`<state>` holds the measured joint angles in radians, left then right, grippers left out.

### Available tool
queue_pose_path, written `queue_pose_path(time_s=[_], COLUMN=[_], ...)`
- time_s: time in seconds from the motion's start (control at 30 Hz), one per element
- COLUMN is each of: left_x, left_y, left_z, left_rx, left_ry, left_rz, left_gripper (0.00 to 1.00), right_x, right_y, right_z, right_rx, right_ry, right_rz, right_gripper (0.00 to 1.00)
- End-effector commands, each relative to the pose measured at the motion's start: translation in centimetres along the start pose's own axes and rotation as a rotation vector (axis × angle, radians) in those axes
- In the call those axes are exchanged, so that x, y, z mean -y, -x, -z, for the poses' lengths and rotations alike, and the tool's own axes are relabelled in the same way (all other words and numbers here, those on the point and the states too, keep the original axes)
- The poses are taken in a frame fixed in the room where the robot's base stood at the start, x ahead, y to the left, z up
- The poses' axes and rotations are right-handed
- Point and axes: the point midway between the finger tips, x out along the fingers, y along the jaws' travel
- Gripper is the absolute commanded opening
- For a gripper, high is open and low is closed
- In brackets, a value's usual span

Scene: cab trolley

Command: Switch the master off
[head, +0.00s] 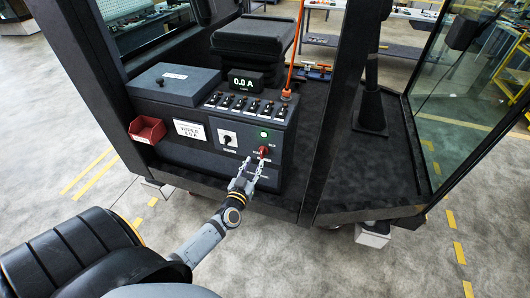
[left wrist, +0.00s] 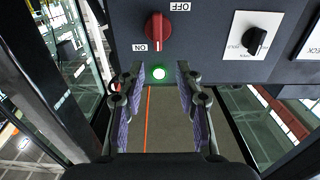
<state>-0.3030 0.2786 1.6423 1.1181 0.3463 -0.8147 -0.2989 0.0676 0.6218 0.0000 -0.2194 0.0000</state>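The red master switch knob (head: 264,151) is on the lower right of the dark control panel, under a lit green lamp (head: 264,134). In the left wrist view the red knob (left wrist: 157,30) has its handle upright in the picture, with the ON label (left wrist: 140,48) to its lower left and the OFF label (left wrist: 181,6) to its upper right. The lit green lamp (left wrist: 158,72) shows between the fingers there. My left gripper (head: 254,164) is open and empty, just in front of and below the knob, apart from it. My right gripper is in neither view.
A black selector on a white plate (head: 227,139) is left of the knob. A row of toggle switches (head: 240,105) and a display reading 0.0 A (head: 245,79) are above. A red bin (head: 147,129) hangs at left. A dark cab post (head: 345,90) stands at right.

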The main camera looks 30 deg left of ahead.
Motion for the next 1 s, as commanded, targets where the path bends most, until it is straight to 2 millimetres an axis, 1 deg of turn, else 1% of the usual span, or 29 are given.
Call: queue_pose_path(time_s=[0.03,0.1,0.2,0.3,0.43,0.7,0.77,0.97,1.0], left_x=[0.0,0.0,0.0,0.0,0.0,0.0,0.0,0.0,0.0], left_y=[-1.3,-2.8,-4.7,-6.2,-7.1,-7.3,-7.3,-7.3,-7.3], left_z=[0.1,0.0,0.0,-0.1,-0.1,-0.1,-0.1,-0.1,-0.1], left_rx=[-0.004,-0.003,-0.002,-0.001,0.001,0.001,0.001,0.001,0.001], left_ry=[0.001,0.001,0.001,0.0,0.0,0.0,0.0,0.0,0.0], left_rz=[0.001,0.001,0.0,0.0,-0.001,-0.001,-0.001,-0.001,-0.001], left_gripper=[0.35,0.35,0.35,0.35,0.35,0.35,0.28,0.01,0.0], right_x=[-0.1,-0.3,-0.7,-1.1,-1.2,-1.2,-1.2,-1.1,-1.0], right_y=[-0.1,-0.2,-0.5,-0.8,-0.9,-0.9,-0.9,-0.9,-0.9], right_z=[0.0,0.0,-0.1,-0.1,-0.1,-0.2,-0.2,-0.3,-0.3], right_rx=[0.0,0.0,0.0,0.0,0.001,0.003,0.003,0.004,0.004], right_ry=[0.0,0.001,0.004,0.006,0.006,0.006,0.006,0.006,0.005], right_rz=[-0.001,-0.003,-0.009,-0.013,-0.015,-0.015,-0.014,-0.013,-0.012], right_gripper=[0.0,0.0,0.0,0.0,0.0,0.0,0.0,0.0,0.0])
